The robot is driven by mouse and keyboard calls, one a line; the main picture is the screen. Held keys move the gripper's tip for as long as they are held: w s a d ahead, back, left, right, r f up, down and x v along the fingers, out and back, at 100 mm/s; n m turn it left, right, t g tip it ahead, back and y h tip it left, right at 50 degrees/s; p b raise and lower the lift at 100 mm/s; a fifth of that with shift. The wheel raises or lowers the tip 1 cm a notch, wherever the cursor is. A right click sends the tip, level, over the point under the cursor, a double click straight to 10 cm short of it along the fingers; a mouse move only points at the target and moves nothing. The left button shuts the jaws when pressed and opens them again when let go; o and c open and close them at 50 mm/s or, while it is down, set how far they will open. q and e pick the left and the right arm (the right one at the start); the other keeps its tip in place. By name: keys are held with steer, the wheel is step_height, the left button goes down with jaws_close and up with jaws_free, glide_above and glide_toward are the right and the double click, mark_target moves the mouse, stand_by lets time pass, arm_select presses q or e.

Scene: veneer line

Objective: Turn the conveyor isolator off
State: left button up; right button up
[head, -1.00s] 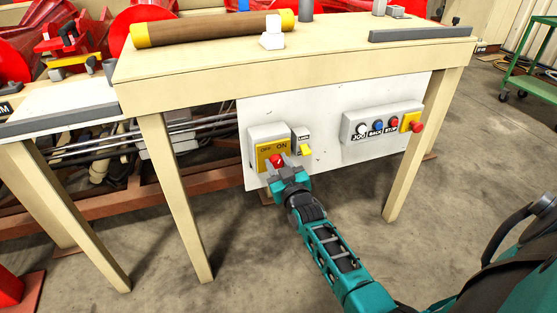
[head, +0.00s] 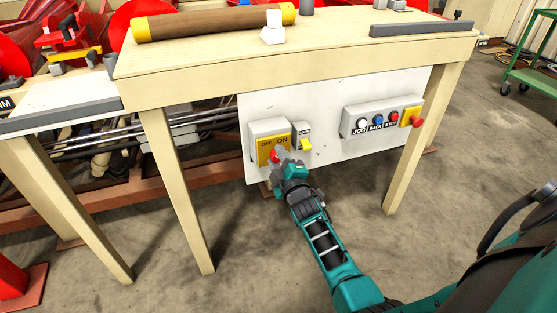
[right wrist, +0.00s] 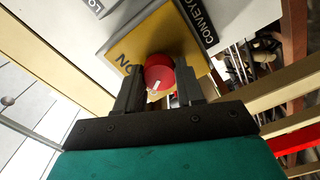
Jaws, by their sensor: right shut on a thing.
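The conveyor isolator is a grey box (head: 268,126) with a yellow face (head: 264,148) marked OFF and ON, at the left of the white panel under the bench. Its red round knob (head: 275,155) is partly hidden by my right gripper (head: 281,157). In the right wrist view the red knob (right wrist: 160,70) sits between the two dark fingers of my right gripper (right wrist: 160,85), which is shut on it. A small white mark shows on the knob. The ON lettering is beside it, and a dark CONVEYOR label (right wrist: 196,22) is above right. My left gripper is not in view.
A small grey box with a yellow tab (head: 306,144) is just right of the isolator. A button box (head: 362,117) with JOG, BACK and STOP and a red button on yellow (head: 416,121) is further right. Bench legs (head: 180,195) stand either side.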

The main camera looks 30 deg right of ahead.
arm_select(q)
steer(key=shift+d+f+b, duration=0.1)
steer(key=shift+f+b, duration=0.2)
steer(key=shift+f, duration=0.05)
arm_select(e)
steer(key=shift+f+n, duration=0.1)
steer(key=shift+n, duration=1.2)
steer(key=o, duration=1)
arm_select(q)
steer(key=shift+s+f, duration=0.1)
arm_select(e)
steer(key=shift+o, duration=0.2)
steer(key=shift+s, duration=0.1)
